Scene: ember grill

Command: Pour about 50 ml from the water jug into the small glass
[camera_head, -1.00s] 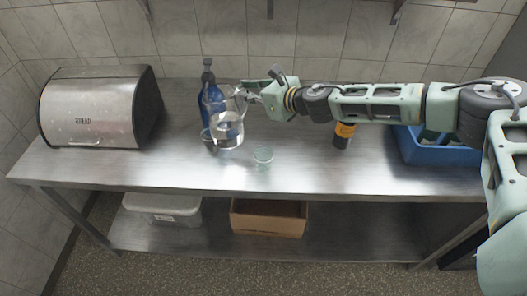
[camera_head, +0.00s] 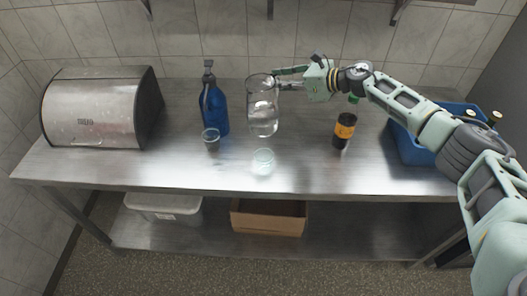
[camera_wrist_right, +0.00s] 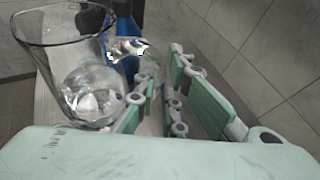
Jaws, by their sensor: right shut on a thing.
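The clear glass water jug (camera_head: 263,112) is upright in the head view, with its base seemingly a little above the table and clear water in it. My right gripper (camera_head: 288,78) is shut on the jug's handle from the right. In the right wrist view the jug (camera_wrist_right: 62,50) fills the left side, beside the green finger pads of the gripper (camera_wrist_right: 156,90). A small greenish glass (camera_head: 263,161) stands on the table in front of and below the jug. I cannot tell whether it holds anything. My left gripper is not in view.
Another small tumbler (camera_head: 211,139) stands by the blue bottle (camera_head: 214,108), left of the jug. A dark bottle with an orange label (camera_head: 344,131) and a blue crate (camera_head: 411,151) are to the right. A bread box (camera_head: 90,112) is far left. The table front is clear.

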